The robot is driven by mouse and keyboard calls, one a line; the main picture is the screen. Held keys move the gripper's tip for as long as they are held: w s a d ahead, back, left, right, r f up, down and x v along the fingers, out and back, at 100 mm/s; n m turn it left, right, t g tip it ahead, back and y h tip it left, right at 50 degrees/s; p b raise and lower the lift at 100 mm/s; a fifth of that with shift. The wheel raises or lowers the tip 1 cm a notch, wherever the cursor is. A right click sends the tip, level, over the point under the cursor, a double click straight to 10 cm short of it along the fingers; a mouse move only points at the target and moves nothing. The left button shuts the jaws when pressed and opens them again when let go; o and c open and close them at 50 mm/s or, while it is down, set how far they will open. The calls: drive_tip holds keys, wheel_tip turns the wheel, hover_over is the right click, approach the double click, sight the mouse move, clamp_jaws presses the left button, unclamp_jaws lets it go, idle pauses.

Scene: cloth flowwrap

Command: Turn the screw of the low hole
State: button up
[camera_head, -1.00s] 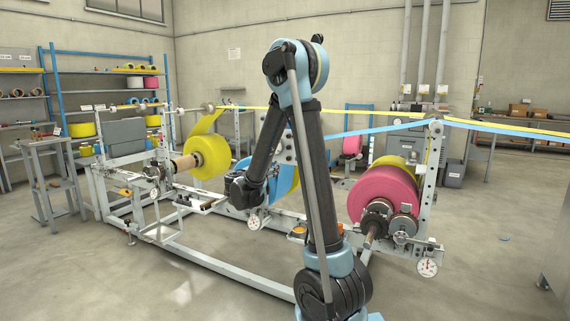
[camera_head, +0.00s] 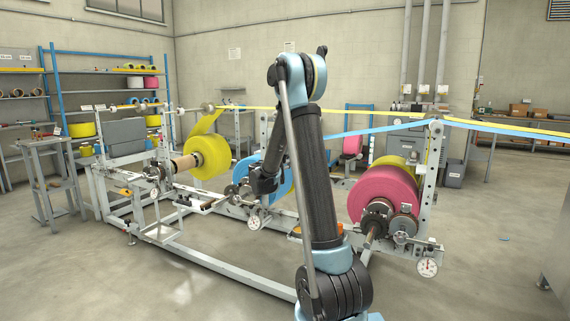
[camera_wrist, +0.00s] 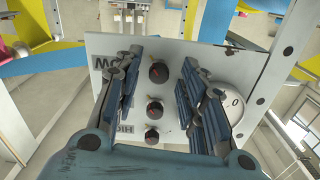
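In the wrist view a pale plate (camera_wrist: 108,44) carries several dark round knobs or screws in a column. The word LOW (camera_wrist: 114,61) is printed upside down beside the upper one, and HIGH (camera_wrist: 120,128) beside the lower ones. The screw by LOW (camera_wrist: 158,72) has a thin reddish mark. A middle screw (camera_wrist: 154,110) and a bottom screw (camera_wrist: 152,136) lie below it. My gripper (camera_wrist: 159,62) is open, its blue-grey fingers on either side of the column. The screw by LOW shows between the fingertips; I cannot tell the depth gap. No contact shows.
A white dial marked 0 (camera_wrist: 233,98) sits right of the plate, partly behind the right finger. In the head view the machine frame (camera_head: 215,262) holds a yellow roll (camera_head: 208,157), a blue roll (camera_head: 243,170) and a pink roll (camera_head: 384,192). Floor in front is clear.

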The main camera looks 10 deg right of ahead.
clamp_jaws()
idle(0.5)
drive_tip(key=n, duration=2.7)
drive_tip(key=shift+w+a, duration=0.1)
drive_tip(key=shift+a, duration=0.1)
drive_tip(key=shift+n, duration=0.3)
